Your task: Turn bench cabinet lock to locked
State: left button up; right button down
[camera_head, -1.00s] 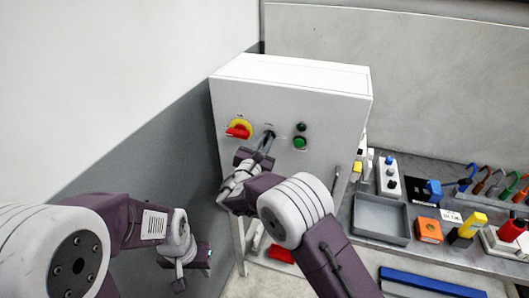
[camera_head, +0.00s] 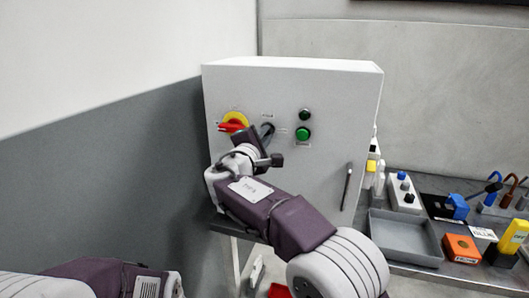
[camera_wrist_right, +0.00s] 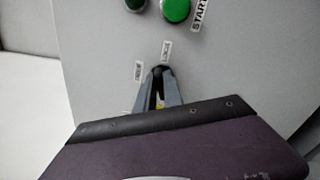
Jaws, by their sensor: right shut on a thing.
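The bench cabinet (camera_head: 320,88) is a white box with controls on its front. Its lock (camera_head: 267,128) is a small dark switch between the red-and-yellow knob and the green button. My right gripper (camera_head: 265,136) is at the lock, its fingers shut on it. The right wrist view shows the narrow grey fingers (camera_wrist_right: 158,88) closed around the dark lock (camera_wrist_right: 158,71). Two small labels sit by the lock, above it and to its right in the head view; their text is too small to read surely. The fingers hide most of the lock, so its exact angle is unclear. My left gripper is out of view.
The red-and-yellow knob (camera_head: 234,122) is close left of my right gripper. A green button (camera_head: 303,134) and a dark round one (camera_head: 305,115) are to the right. A dark door handle (camera_head: 347,186) is lower right. A grey tray (camera_head: 405,238) stands on the bench.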

jog(key=m+b, duration=0.4)
jog(key=shift+m+b, duration=0.3)
jog(key=shift+m, duration=0.1)
jog(key=shift+r, duration=0.2)
jog(key=c, duration=1.6)
grip_release()
jog(key=shift+w, duration=0.1)
jog(key=shift+o, duration=0.7)
jog(key=shift+w+a+f, duration=0.1)
jog(key=shift+w+f, duration=0.15)
jog(key=b+v, duration=0.2)
jog(key=v, duration=0.7)
jog(key=shift+b, duration=0.4)
